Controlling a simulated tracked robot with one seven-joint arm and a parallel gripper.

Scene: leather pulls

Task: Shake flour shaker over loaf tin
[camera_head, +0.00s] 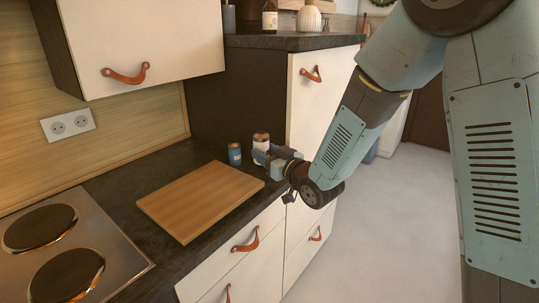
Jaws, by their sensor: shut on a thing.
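My gripper (262,157) is at the far end of the counter, just past the wooden board's far right corner. It is shut on a small pale cylinder with a brownish top, which looks like the flour shaker (261,141). The shaker looks upright; its lower part is hidden by my gripper. I cannot tell whether it touches the counter. I cannot make out a loaf tin in this view.
A small blue can (235,154) stands just left of my gripper. A wooden board (200,200) lies on the dark counter (120,199), with a two-plate hob (110,252) at front left. A tall cabinet (308,100) rises behind; open floor (390,230) lies right.

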